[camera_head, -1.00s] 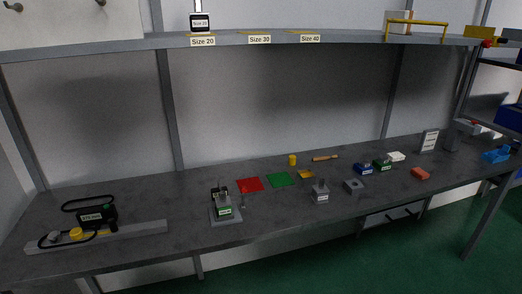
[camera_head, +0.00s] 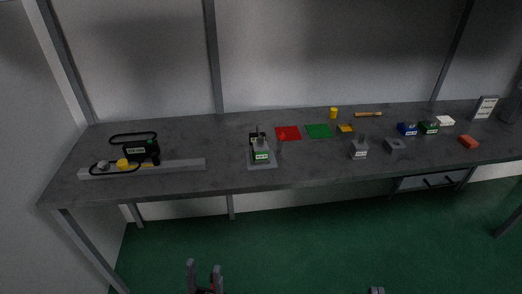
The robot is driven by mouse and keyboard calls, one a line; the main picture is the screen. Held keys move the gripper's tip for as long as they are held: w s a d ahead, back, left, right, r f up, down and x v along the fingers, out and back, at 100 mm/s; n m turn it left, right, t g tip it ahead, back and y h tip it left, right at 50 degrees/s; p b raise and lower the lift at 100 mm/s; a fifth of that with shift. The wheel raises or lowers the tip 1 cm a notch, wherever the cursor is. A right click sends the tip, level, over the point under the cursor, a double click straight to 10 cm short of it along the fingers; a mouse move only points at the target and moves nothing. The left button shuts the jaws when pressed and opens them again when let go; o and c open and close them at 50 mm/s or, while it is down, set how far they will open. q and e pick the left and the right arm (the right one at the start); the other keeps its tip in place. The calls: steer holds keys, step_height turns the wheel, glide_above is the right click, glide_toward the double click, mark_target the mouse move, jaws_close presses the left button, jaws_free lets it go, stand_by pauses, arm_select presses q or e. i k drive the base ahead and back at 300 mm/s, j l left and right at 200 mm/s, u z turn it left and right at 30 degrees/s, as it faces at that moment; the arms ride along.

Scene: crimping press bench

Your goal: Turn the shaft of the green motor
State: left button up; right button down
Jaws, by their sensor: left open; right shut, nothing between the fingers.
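A small dark green block with a white label, which looks like the green motor (camera_head: 428,128), sits toward the right of the bench (camera_head: 220,130). A similar blue block (camera_head: 407,129) is just left of it. The shaft is too small to make out. My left gripper (camera_head: 205,274) is at the bottom of the view, below the front edge of the bench, open and empty, far from the green motor. My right gripper (camera_head: 376,290) barely shows at the bottom edge, shut and empty, also well away from the motor.
A press-like device (camera_head: 261,155) with a green label stands mid-bench. Red (camera_head: 288,133) and green (camera_head: 319,131) mats, a grey fixture (camera_head: 359,149), a grey block (camera_head: 395,145) and a red block (camera_head: 469,142) lie on the bench. A long grey rail (camera_head: 180,166) is at left.

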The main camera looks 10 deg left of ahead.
mark_target(260, 139)
steer(key=i+j, duration=0.8)
